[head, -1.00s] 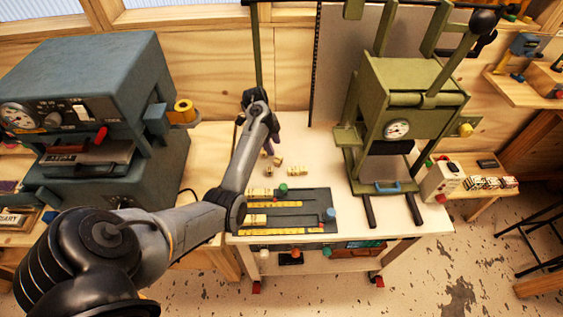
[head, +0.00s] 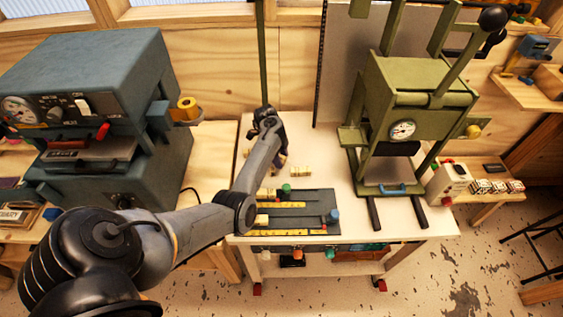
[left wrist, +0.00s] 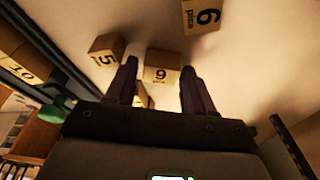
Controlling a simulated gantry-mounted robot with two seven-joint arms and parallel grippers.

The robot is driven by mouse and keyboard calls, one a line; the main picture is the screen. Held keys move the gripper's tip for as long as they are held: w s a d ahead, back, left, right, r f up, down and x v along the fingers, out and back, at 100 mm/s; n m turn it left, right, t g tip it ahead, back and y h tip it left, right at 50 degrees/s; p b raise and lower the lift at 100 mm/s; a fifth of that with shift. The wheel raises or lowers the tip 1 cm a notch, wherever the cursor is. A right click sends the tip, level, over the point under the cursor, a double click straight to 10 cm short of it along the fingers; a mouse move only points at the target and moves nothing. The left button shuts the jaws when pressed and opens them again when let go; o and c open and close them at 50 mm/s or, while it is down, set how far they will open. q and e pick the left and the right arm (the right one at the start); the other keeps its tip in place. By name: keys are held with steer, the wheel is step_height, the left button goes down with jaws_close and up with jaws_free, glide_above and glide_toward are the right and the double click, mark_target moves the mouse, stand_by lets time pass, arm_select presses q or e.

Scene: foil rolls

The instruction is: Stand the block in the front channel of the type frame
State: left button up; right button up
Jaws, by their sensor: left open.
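The type frame (head: 318,208) is a dark plate with channels on the white table; its front channel lies along the near edge beside a yellow strip (head: 290,232). Cream blocks (head: 263,219) sit at its left end. My left gripper (left wrist: 159,68) is open above the loose blocks behind the frame; in the head view it is mostly hidden by my arm. In the left wrist view, a block marked 9 or 6 (left wrist: 161,75) shows between the fingers, ungripped. A block marked 5 (left wrist: 105,50) lies to the left and a "6 pica" block (left wrist: 202,15) at the top. My right gripper is not in view.
A green press (head: 415,110) stands right of the frame and a blue-grey machine (head: 95,110) at the left. Open table lies between the loose blocks and the press.

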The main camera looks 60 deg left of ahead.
arm_select(q)
steer(key=shift+c, duration=0.2)
steer(key=shift+r, duration=0.1)
steer(key=c, duration=0.8)
